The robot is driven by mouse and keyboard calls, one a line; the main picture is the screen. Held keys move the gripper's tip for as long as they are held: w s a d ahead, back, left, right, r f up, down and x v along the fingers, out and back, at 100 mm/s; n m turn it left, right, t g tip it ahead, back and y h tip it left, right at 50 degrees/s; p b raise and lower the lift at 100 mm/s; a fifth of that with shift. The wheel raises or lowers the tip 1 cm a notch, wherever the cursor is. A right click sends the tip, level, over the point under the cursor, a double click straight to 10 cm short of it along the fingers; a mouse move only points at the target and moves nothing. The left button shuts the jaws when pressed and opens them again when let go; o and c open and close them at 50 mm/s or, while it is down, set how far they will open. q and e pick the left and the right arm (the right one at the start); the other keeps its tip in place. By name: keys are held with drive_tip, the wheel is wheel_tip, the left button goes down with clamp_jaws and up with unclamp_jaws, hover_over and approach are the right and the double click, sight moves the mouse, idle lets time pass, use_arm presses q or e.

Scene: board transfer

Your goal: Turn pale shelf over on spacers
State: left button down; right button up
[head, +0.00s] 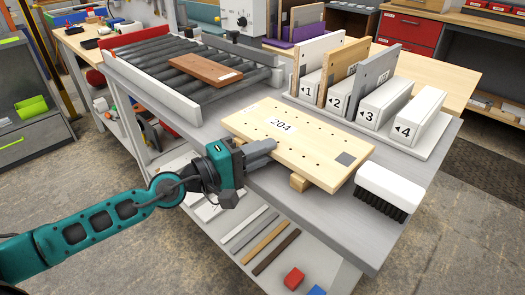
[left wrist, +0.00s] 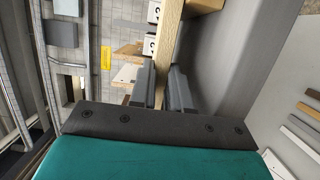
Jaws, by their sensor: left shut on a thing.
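The pale shelf (head: 300,143) lies flat above the grey bench, its face with the 204 label, small holes and a dark grey square turned up. My left gripper (head: 262,150) is shut on the shelf's near left edge, one finger above and one below. In the left wrist view, the shelf (left wrist: 169,45) shows edge-on between the fingers of the left gripper (left wrist: 163,85). My right gripper is in neither view.
A white brush (head: 390,184) with dark bristles stands right of the shelf. Behind is a numbered rack (head: 385,130) with upright boards. A brown board (head: 205,69) lies on the roller conveyor (head: 140,62). Strips and coloured blocks lie on the lower shelf (head: 318,262).

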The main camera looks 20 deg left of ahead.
use_arm(q)
drive_tip(key=c, duration=1)
unclamp_jaws()
drive_tip(key=shift+o, duration=0.2)
drive_tip(key=shift+f, duration=0.15)
drive_tip(key=shift+f+b+v, duration=0.25)
drive_tip(key=shift+b+v, duration=0.7)
drive_tip(key=shift+v, duration=0.15)
drive_tip(key=shift+s+a+r, duration=0.1)
drive_tip(key=shift+s+a, duration=0.05)
drive_tip(key=shift+s, duration=0.15)
drive_tip(key=shift+r, duration=0.2)
drive_tip(key=shift+s+a, duration=0.1)
